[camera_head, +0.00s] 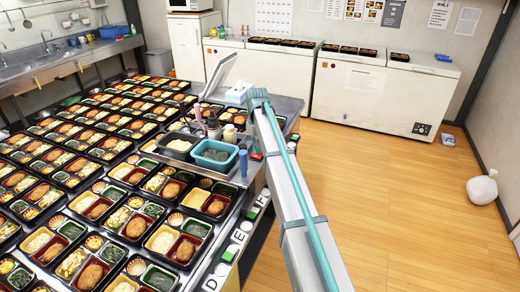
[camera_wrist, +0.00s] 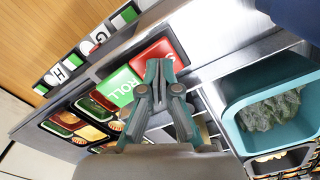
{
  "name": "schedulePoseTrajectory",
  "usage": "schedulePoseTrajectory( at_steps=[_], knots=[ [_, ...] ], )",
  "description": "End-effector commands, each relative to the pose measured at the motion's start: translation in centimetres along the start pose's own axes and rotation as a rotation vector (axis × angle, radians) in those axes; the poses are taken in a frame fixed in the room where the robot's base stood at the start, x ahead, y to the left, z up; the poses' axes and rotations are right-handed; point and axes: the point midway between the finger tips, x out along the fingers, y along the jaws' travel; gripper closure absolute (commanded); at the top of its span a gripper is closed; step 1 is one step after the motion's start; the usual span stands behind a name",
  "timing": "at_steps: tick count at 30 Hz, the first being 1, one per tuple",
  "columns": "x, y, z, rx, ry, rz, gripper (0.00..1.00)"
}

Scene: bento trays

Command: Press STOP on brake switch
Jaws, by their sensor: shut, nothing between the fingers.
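The brake switch shows in the wrist view as a two-part panel. Its green pad (camera_wrist: 118,86) carries the word ROLL, and its red pad (camera_wrist: 153,50) lies just beyond. Any wording on the red pad is covered or unreadable. My gripper (camera_wrist: 159,64) is shut and empty, with its fingertips over the near edge of the red pad, close to the green pad. I cannot tell whether the tips touch the pad. In the head view I cannot make out the switch or the fingertips.
A teal tub (camera_wrist: 232,132) with dark green food lies right of my gripper; it also shows in the head view (camera_head: 215,163). Filled bento trays (camera_head: 97,211) crowd the left table. White freezers (camera_head: 385,95) stand behind. The wooden floor (camera_head: 420,200) at right is mostly clear.

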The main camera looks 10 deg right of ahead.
Motion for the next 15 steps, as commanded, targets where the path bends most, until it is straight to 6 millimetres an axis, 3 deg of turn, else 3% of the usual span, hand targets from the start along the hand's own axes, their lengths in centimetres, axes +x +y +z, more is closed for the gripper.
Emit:
schedulePoseTrajectory(
  at_steps=[15],
  knots=[
    [-3.6,0.0,0.0,0.000,0.000,0.000,1.00]
  ],
)
